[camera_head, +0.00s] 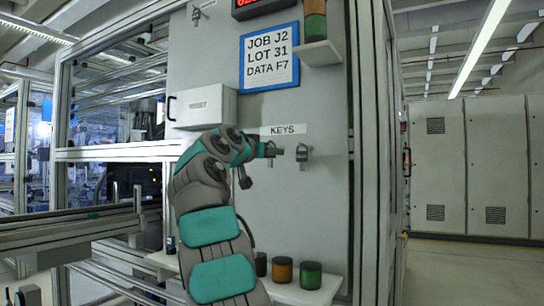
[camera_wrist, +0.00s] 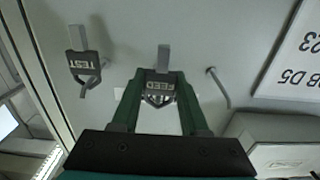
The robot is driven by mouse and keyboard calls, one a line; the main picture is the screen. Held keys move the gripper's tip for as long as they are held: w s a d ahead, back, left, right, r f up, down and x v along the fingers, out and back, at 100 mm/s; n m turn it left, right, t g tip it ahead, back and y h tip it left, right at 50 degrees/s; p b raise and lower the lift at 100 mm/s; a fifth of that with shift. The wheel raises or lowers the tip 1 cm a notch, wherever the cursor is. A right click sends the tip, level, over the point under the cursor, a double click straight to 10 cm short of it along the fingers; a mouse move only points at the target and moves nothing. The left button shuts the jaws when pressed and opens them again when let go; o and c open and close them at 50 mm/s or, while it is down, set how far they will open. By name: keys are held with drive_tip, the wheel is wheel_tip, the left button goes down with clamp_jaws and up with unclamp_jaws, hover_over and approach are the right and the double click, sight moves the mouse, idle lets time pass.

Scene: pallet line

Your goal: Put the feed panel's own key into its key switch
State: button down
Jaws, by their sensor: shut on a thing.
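My gripper (camera_head: 273,150) is at the grey panel (camera_head: 230,115), just below the KEYS label (camera_head: 283,129). In the wrist view my gripper (camera_wrist: 160,76) is shut on a grey key with a FEED tag (camera_wrist: 160,88). The feed panel's key switch is not clearly identifiable.
A bare thin peg (camera_wrist: 218,88) sticks out beside the FEED key. A RESET box (camera_head: 203,107) and a blue-framed job sign (camera_head: 270,58) are on the panel. A lower shelf (camera_head: 310,292) holds several jars. An upper shelf (camera_head: 314,53) juts out at top right.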

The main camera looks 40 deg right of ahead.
drive_tip(key=b+v, duration=0.2)
drive_tip(key=v, duration=0.3)
drive_tip(key=shift+s+a, duration=0.1)
drive_tip(key=shift+a, duration=0.1)
idle(0.6)
drive_tip(key=shift+a, duration=0.1)
